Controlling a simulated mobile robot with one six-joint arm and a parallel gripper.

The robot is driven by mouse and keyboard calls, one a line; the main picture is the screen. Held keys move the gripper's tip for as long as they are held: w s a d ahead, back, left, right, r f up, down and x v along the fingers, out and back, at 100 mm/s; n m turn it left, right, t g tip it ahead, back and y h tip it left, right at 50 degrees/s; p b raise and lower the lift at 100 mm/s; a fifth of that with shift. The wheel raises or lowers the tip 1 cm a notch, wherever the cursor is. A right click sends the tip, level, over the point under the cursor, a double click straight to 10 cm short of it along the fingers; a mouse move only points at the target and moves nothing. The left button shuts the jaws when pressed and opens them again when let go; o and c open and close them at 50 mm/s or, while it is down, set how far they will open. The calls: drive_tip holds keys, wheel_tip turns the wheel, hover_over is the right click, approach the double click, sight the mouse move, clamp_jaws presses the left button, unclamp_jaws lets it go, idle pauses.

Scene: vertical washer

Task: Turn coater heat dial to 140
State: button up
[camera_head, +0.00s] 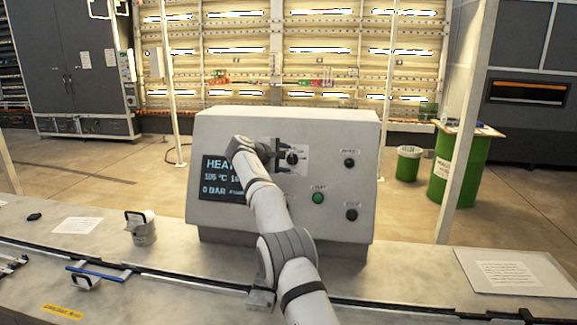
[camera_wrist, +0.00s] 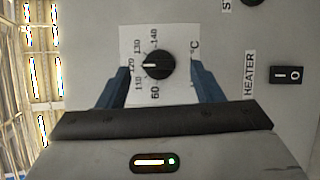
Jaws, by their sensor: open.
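The heat dial is a round black knob (camera_wrist: 158,65) on a white scale plate in the wrist view, with marks for 60 and 110 to 140. Its white pointer line points left in that view, toward about the 120 mark. The knob also shows on the light grey control box (camera_head: 330,190) in the head view (camera_head: 292,158). My gripper (camera_wrist: 160,80) is open, with one blue finger on each side of the knob and a visible gap to it on both sides. In the head view my gripper (camera_head: 282,157) is at the box front, partly behind my arm.
A dark screen (camera_head: 222,180) on the box reads HEAT, 105 °C and 0 BAR, partly covered by my arm. A HEATER rocker switch (camera_wrist: 288,74) is right of the dial in the wrist view. A green button (camera_head: 318,198) and black switches sit on the box's right side.

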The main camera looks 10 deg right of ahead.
drive_tip(key=shift+b+v, duration=1)
drive_tip(key=shift+v, duration=1.55)
